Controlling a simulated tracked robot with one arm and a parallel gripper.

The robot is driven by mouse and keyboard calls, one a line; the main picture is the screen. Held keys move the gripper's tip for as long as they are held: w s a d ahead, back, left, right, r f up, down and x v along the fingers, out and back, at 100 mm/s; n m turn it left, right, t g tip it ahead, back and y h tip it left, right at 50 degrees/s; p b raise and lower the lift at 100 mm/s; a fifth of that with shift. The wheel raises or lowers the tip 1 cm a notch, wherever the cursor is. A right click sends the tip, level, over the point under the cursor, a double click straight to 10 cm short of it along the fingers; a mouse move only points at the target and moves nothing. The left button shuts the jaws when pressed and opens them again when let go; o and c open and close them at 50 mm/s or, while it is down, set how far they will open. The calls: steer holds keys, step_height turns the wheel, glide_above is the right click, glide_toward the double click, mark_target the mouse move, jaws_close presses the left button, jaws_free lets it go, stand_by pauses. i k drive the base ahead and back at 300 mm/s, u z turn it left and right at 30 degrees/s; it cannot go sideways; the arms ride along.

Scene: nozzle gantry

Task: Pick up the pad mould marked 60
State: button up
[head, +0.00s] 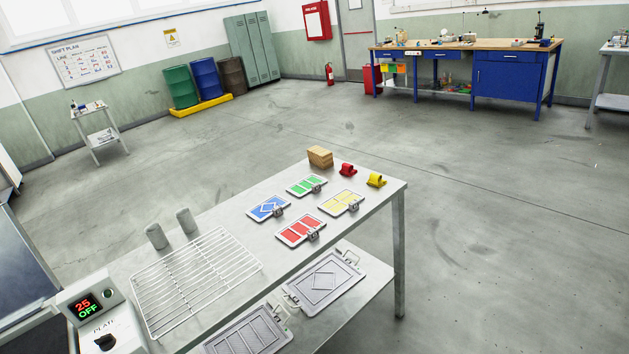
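A metal table (222,228) stands below and ahead. On it lie several small flat plates with coloured faces and a metal clip or handle each: blue (266,206), green (305,186), red (299,230) and yellow (340,202). On the lower shelf (345,318) lie two larger grey plates with wire handles, one with a diamond pattern (324,283) and one with long panels (250,333). I cannot read a 60 on any of them, so I cannot tell which is the named mould. My gripper is not in view.
A wire rack (196,279) and two grey cylinders (156,236) are on the table. A control box (87,307) reading 25 OFF is at its left end. A cardboard-coloured block (320,156) and red (347,170) and yellow (376,180) pieces sit at the far end. Floor right is clear.

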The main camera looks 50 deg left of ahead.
mark_target(312, 183)
steer(key=u, duration=0.05)
steer(key=i, duration=1.3)
steer(key=u, duration=0.55)
steer(key=i, duration=1.2)
steer(key=u, duration=1.2)
steer(key=i, duration=0.8)
steer(key=u, duration=0.5)
